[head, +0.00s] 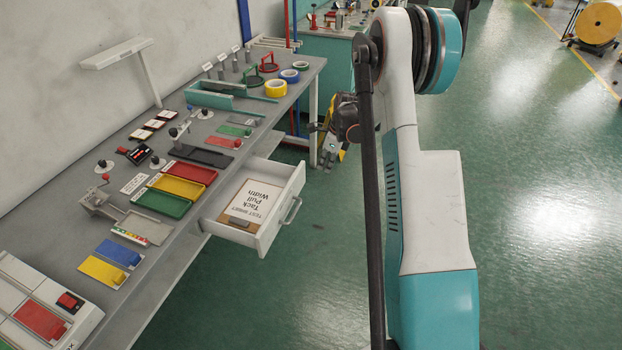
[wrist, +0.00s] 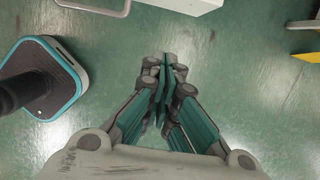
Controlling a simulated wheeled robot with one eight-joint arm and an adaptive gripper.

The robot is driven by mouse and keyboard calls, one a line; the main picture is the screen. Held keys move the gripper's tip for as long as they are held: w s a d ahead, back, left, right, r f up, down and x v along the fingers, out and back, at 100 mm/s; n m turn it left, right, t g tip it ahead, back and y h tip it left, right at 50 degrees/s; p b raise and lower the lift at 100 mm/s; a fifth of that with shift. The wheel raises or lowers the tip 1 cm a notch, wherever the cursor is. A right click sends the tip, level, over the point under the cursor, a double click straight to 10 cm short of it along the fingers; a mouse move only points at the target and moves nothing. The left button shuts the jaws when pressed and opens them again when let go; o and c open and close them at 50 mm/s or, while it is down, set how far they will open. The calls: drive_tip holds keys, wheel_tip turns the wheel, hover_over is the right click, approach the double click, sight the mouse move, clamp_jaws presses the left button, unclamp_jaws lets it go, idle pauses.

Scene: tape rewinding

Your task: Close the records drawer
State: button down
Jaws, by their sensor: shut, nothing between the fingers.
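The records drawer (head: 267,236) is white and stands pulled out from under the grey workbench in the head view. A sheet reading "Test sheet, Tack Pull Width" (head: 252,203) lies in it. Its grey bar handle (head: 291,211) is on the front face. My gripper (head: 329,156) is beyond the drawer, near the bench's far end, apart from the handle and partly hidden by my arm. In the wrist view my gripper (wrist: 165,88) is shut and empty above the green floor. A pale box edge and a bar show at that view's top, probably the drawer and handle.
The workbench (head: 165,262) carries red, yellow and green trays (head: 184,187), tape rolls (head: 276,88) and small tools. A bench leg (head: 313,120) stands near my gripper. The green floor (head: 300,290) before the drawer is clear.

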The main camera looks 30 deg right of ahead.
drive_tip(key=w+a+f+b, duration=0.4)
drive_tip(key=w+f, duration=0.1)
drive_tip(key=f, duration=0.4)
drive_tip(key=shift+f, duration=0.35)
hover_over(262, 179)
drive_tip(key=s, duration=0.1)
drive_tip(key=shift+d+b, duration=0.4)
drive_tip(key=shift+d, duration=0.05)
drive_tip(key=shift+s, duration=0.1)
idle(0.3)
